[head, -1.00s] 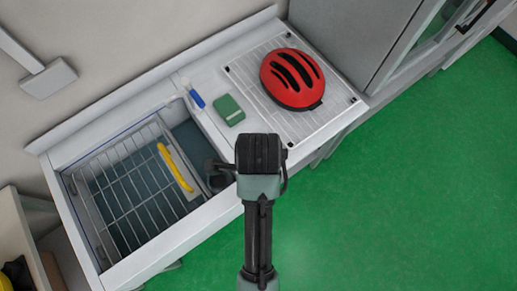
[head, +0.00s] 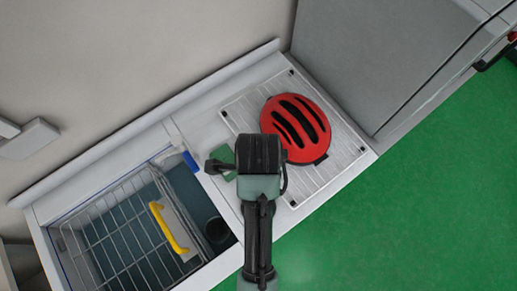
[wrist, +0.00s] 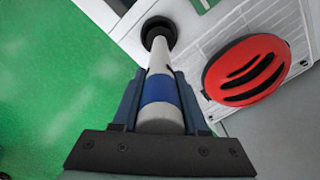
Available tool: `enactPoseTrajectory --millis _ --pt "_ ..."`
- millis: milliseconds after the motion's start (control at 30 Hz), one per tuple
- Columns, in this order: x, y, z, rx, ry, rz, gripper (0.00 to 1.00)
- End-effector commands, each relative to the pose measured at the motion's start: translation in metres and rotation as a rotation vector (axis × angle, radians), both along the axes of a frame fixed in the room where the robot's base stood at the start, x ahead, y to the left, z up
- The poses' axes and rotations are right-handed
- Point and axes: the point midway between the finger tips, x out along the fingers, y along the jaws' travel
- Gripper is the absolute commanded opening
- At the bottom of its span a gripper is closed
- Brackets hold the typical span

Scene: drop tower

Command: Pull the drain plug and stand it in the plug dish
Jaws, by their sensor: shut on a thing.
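My gripper (wrist: 157,88) is shut on the drain plug (wrist: 160,60), a white tube with a blue band and a wide black end. In the wrist view, the black end points away from the jaws and hangs clear of the fingers. In the head view my own arm hides the jaws and most of the plug, over the counter beside the sink. A dark round thing (head: 217,230) is in the sink's right part; I cannot tell if it is the drain opening or a cup. I cannot make out the plug dish.
A red helmet (head: 297,128) lies on the ribbed draining board (head: 345,150), right of my arm. A green block (head: 222,154) is partly hidden by my wrist. A blue-handled thing (head: 190,162) lies at the sink edge. A wire basket (head: 110,225) with a yellow handle (head: 168,228) fills the sink's left.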

Motion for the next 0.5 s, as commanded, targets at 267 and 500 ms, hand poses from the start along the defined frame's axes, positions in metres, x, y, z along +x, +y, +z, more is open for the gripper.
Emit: enactPoseTrajectory --millis 267,500 --pt "-0.001 0.000 -0.020 0.000 0.003 0.000 0.00" --pt "0.000 0.000 -0.043 0.000 0.002 0.000 0.00"
